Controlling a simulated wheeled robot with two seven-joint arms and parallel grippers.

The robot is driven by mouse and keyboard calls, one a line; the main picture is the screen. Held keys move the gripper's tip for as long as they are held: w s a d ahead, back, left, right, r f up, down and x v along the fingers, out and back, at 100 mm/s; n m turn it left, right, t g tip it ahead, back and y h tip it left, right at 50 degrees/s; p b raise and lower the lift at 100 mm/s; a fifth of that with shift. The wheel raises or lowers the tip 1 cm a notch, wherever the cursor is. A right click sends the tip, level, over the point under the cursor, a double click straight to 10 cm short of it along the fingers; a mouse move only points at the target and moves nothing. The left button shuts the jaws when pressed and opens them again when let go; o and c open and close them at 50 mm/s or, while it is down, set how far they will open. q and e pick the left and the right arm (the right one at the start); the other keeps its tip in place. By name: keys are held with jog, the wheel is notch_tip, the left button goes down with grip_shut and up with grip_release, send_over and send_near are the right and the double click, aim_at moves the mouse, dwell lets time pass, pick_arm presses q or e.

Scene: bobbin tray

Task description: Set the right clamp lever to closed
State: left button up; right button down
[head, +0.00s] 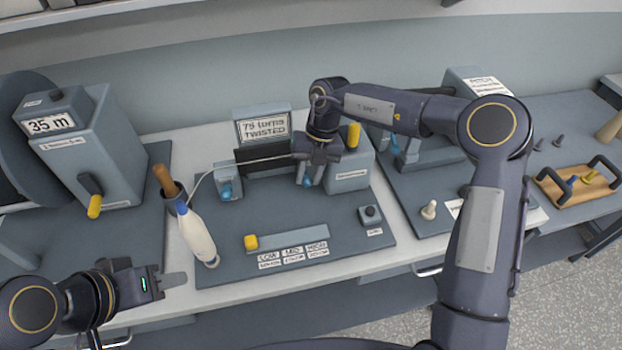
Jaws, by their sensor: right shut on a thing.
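The right clamp (300,178) stands on the dark blue base plate of the twisting machine. Its light blue lever (308,181) shows just under my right gripper (314,168), whose jaws are shut on it. My gripper hides much of the clamp, so the lever's exact angle is hard to read. A pale cord (255,160) runs from the left across to the right clamp. The left clamp (229,180) has a similar blue lever (225,192). My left gripper (174,280) is empty at the lower left, seen edge-on, far from the clamps.
A slider with a yellow knob (251,242) lies in front. A sign (263,127) reads 79 turns twisted. A box with a yellow handle (353,136) stands right beside my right gripper.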

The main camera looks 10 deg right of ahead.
jog(key=shift+w+r+g, duration=0.15)
jog(key=shift+w+g, duration=0.15)
jog(key=shift+g, duration=0.2)
jog(key=c, duration=1.1)
grip_release()
jog(key=shift+w+a, duration=0.1)
jog(key=shift+c, duration=0.2)
jog(key=shift+r, duration=0.15)
jog(key=v, duration=0.7)
jog(key=shift+r+b, duration=0.25)
jog(key=shift+b, duration=0.15)
